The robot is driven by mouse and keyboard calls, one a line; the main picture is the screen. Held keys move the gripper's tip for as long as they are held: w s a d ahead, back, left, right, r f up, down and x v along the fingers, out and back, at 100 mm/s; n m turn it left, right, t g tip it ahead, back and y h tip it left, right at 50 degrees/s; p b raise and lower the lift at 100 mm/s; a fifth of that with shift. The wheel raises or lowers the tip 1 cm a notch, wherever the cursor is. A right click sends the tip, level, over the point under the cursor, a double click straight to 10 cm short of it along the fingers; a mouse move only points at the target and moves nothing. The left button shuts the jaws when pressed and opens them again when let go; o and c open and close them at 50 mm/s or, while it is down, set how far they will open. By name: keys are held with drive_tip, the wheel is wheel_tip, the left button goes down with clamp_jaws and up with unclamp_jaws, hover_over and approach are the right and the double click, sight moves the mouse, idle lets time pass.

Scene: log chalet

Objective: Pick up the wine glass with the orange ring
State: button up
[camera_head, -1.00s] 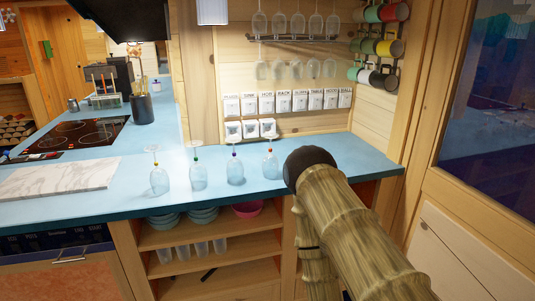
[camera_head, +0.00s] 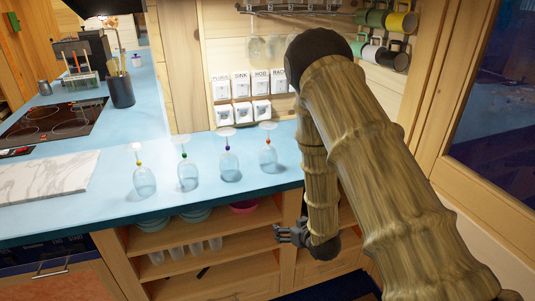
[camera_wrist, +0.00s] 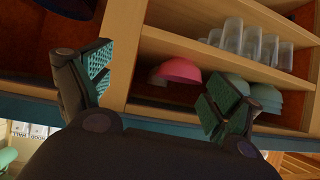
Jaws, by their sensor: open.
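Several wine glasses stand upside down in a row on the blue counter (camera_head: 60,222), each with a coloured ring on its stem. The glass with the orange ring (camera_head: 268,160) is the rightmost in the head view. Left of it are glasses with a purple ring (camera_head: 229,168), a green ring (camera_head: 187,176) and a yellow-looking ring (camera_head: 145,182). My gripper (camera_head: 282,236) is open and empty, below the counter edge in front of the shelves. In the wrist view my gripper (camera_wrist: 165,84) shows both fingers spread apart, facing the shelves; no wine glass shows there.
Open shelves under the counter hold a pink bowl (camera_wrist: 178,71), teal bowls (camera_wrist: 264,97) and clear tumblers (camera_wrist: 243,40). A marble board (camera_head: 45,177) lies left of the glasses. Mugs (camera_head: 385,55) hang at the upper right.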

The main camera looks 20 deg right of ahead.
sight(268, 152)
drive_tip(key=w+r+t, duration=0.1)
drive_tip(key=w+r, duration=0.3)
drive_tip(key=r, duration=0.2)
drive_tip(key=w+r+n+t+y, duration=0.1)
drive_tip(key=w+r+t, duration=0.1)
drive_tip(key=w+r, duration=0.2)
drive_tip(key=w+d+r+t+y+p, duration=0.1)
drive_tip(key=w+r, duration=0.3)
drive_tip(key=r, duration=0.5)
drive_tip(key=shift+w+d+r+n+t, duration=0.1)
drive_tip(key=shift+r+n+t, duration=0.2)
drive_tip(key=shift+n, duration=0.1)
drive_tip(key=x, duration=0.2)
drive_tip(key=p+x, duration=0.1)
drive_tip(key=x, duration=0.1)
drive_tip(key=shift+w+r, duration=0.15)
drive_tip(key=shift+r, duration=0.15)
drive_tip(key=shift+a+f+p+x, duration=0.15)
drive_tip(key=shift+p+x, duration=0.55)
drive_tip(key=shift+x, duration=0.95)
drive_tip(key=shift+a+f+p+x, duration=0.15)
drive_tip(key=shift+p+x, duration=0.55)
drive_tip(key=shift+x, duration=1)
drive_tip(key=shift+c, duration=0.3)
drive_tip(key=c, duration=0.9)
